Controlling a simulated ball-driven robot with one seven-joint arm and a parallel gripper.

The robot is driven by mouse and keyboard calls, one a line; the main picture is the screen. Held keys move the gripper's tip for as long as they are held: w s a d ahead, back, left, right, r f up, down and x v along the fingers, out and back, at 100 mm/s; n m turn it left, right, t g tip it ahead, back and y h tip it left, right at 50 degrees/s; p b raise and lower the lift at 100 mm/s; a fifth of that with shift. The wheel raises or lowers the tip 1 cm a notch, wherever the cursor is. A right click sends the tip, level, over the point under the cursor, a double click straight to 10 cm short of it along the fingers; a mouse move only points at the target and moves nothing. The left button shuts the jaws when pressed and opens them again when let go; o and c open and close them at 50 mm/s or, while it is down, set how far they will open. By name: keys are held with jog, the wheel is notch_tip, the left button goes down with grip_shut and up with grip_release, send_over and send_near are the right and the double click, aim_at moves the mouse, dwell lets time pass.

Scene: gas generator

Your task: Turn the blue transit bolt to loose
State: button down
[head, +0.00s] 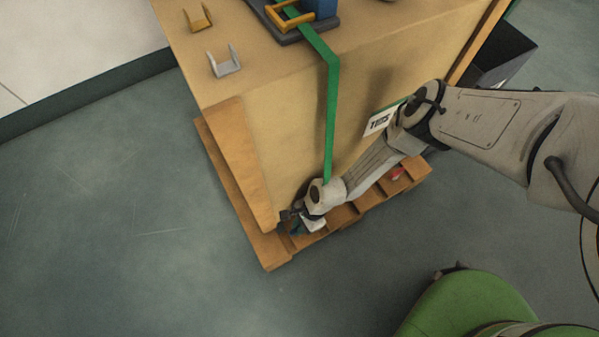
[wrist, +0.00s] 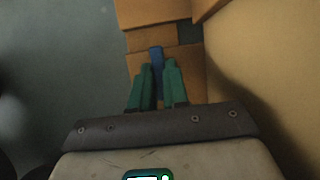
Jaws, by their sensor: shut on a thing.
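The blue transit bolt (wrist: 155,55) shows in the wrist view as a narrow blue piece between the two green fingers of my gripper (wrist: 157,72). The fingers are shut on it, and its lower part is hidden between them. In the head view my gripper (head: 294,220) is low at the near corner of the crate, just over the wooden pallet. A small bit of blue shows there, mostly hidden by the gripper. I cannot tell the bolt's turn position.
The tan crate (head: 290,100) stands on the wooden pallet (head: 270,250), close beside my arm. A green strap (head: 332,110) runs down its side, near a white label (head: 379,122). Two brackets (head: 224,62) lie on top. The floor (head: 120,200) at left is clear.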

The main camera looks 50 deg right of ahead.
jog(key=c, duration=1.1)
grip_release()
jog(key=shift+r, duration=0.1)
jog(key=p+v, duration=0.5)
jog(key=v, duration=0.5)
jog(key=shift+d+r, duration=0.15)
jog(key=shift+r, duration=0.1)
